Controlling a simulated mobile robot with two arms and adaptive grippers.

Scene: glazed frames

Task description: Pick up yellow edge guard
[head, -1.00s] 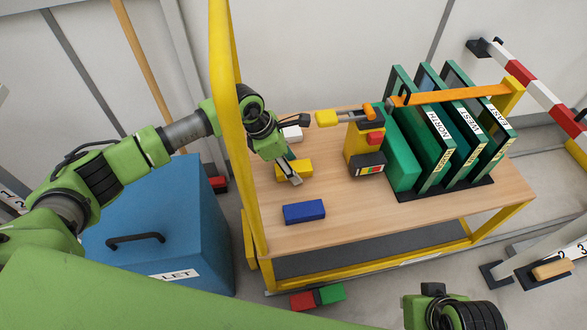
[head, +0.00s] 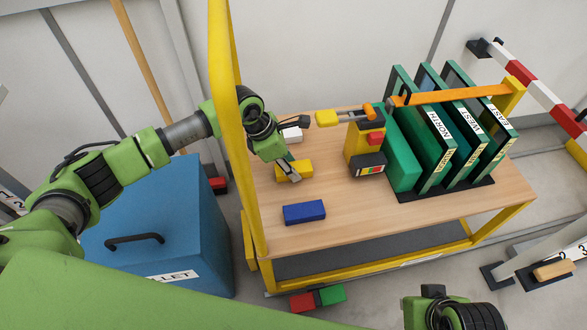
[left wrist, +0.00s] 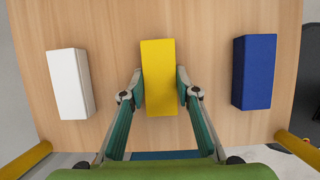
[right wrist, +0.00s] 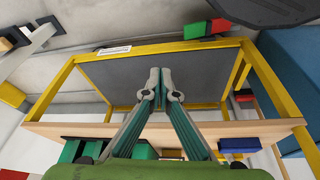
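The yellow edge guard (head: 302,170) is a block lying on the wooden table top, between a white block (head: 292,134) and a blue block (head: 304,212). My left gripper (head: 288,172) is down over it. In the left wrist view the two fingers of my left gripper (left wrist: 160,88) press against both long sides of the yellow edge guard (left wrist: 158,62). The guard still appears to rest on the table. My right gripper (right wrist: 158,88) is shut and empty in the right wrist view, away from the guard, near the table's side.
A yellow post (head: 226,110) stands close beside my left arm. Green framed panels (head: 425,145) stand in a rack on the right of the table (head: 400,225). A yellow and red device (head: 363,142) stands in the middle. A blue bin (head: 165,235) is left of the table.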

